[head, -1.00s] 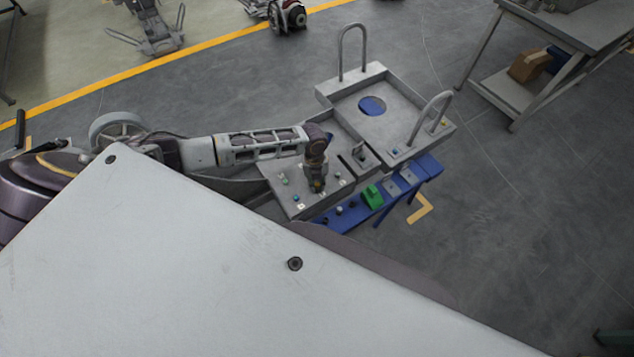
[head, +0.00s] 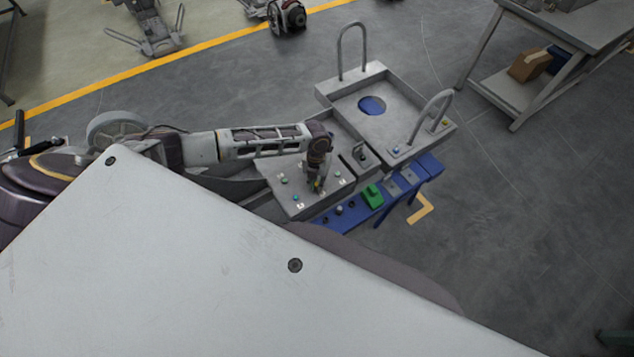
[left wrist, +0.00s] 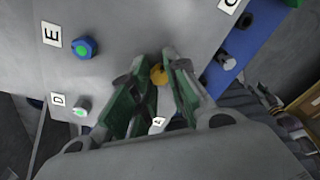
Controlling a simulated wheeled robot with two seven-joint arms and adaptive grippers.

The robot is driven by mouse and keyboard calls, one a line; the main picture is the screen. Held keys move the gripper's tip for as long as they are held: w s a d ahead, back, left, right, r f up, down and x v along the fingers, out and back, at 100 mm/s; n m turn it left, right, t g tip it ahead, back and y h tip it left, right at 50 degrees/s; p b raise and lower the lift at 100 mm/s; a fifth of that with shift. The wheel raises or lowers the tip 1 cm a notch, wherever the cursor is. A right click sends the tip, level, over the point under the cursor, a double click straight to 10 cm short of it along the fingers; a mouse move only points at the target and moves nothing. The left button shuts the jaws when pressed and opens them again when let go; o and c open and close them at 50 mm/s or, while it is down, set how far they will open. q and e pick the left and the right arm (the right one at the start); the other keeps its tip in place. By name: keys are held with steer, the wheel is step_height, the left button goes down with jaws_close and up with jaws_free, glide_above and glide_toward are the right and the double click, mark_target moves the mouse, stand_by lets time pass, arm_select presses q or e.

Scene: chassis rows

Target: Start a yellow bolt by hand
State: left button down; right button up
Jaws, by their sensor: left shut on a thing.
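A yellow bolt (left wrist: 158,76) shows in the left wrist view between my left fingertips (left wrist: 160,68), over the grey plate (left wrist: 120,25). My left gripper (head: 318,186) is shut on it and points down at the plate in the head view. The fingers partly hide the bolt, and I cannot tell whether its tip is in a hole. My right gripper is not in view.
The chassis tray (head: 335,92) with two upright hoops (head: 352,40) stands behind the plate. A blue rail (head: 331,222) with dark bolts and a green block (head: 372,196) runs along the front. A grey workbench (head: 580,40) is at the back right, with open floor between.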

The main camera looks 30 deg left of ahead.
arm_select(q)
steer(key=shift+a, duration=0.15)
steer(key=c, duration=1.3)
jaws_free()
steer(key=shift+r, duration=0.15)
steer(key=shift+w+a+r, duration=0.1)
steer(key=shift+w+r, duration=0.1)
steer(key=shift+r, duration=1.75)
steer(key=shift+w+a+r, duration=0.1)
steer(key=shift+w+r, duration=0.05)
steer(key=shift+r, duration=1.8)
steer(key=shift+w+a+r, duration=0.1)
steer(key=shift+w+r, duration=0.1)
steer(key=shift+r, duration=1.75)
steer(key=shift+f, duration=0.1)
